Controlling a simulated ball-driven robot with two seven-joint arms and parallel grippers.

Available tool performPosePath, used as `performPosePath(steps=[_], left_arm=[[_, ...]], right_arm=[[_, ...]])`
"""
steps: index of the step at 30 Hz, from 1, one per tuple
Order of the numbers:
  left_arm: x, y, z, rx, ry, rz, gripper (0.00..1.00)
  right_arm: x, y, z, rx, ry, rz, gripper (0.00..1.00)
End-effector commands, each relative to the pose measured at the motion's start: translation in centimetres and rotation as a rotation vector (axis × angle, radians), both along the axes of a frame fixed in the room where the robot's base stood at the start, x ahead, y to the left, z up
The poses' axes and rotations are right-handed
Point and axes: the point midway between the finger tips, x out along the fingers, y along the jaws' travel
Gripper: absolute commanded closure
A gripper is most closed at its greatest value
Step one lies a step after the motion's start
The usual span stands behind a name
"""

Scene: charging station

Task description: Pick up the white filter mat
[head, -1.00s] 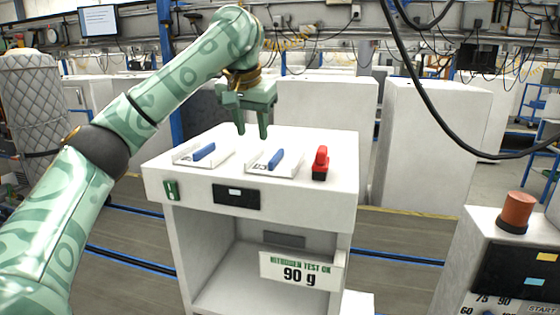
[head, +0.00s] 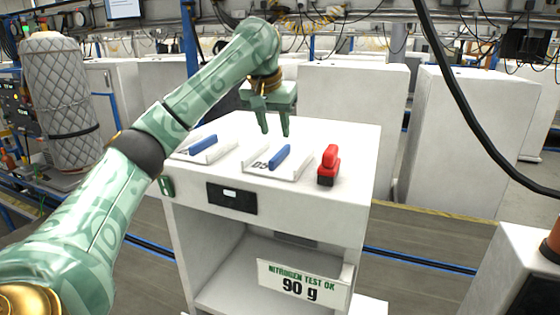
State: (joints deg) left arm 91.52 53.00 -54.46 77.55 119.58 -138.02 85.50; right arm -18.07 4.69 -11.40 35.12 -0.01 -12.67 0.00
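Two white tray-like pieces with raised edges lie on top of a white cabinet (head: 345,200): a left one (head: 226,152) and a right one (head: 296,171). Each bears a blue bar, the left bar (head: 202,145) and the right bar (head: 280,157). I cannot tell whether either piece is the white filter mat; no separate mat is plain to see. My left gripper (head: 275,133) points down above the cabinet top, behind the right piece in the picture. Its two fingers are apart with nothing between them. My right gripper is not in view.
A red block with a dark base (head: 328,166) stands right of the trays. The cabinet front has a dark panel (head: 232,198) and a sign reading 90 g (head: 304,286). A black cable (head: 462,110) hangs at the right. A quilted cylinder (head: 62,105) stands at the left.

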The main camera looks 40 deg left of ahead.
Motion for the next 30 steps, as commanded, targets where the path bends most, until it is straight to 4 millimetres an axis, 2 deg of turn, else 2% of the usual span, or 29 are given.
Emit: performPosePath(steps=[9,15,23,26,27,28,30], left_arm=[[1.0,0.3,-3.4,0.000,0.003,-0.001,0.62],[2.0,0.5,-6.1,-0.001,0.002,0.000,0.62],[2.2,0.6,-6.5,0.001,-0.002,0.000,0.62],[2.2,0.6,-6.5,0.000,-0.002,0.001,0.84],[2.2,0.6,-6.5,0.000,-0.002,0.001,0.95],[2.2,0.6,-6.5,0.000,-0.002,0.001,1.00],[2.2,0.6,-6.5,0.000,-0.001,0.001,1.00]], right_arm=[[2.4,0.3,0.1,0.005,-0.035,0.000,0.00],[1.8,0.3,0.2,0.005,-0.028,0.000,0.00],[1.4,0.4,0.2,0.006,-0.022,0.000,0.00],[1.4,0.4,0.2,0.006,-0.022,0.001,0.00],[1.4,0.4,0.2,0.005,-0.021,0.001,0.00],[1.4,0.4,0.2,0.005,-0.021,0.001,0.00],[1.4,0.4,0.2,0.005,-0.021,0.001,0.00]])
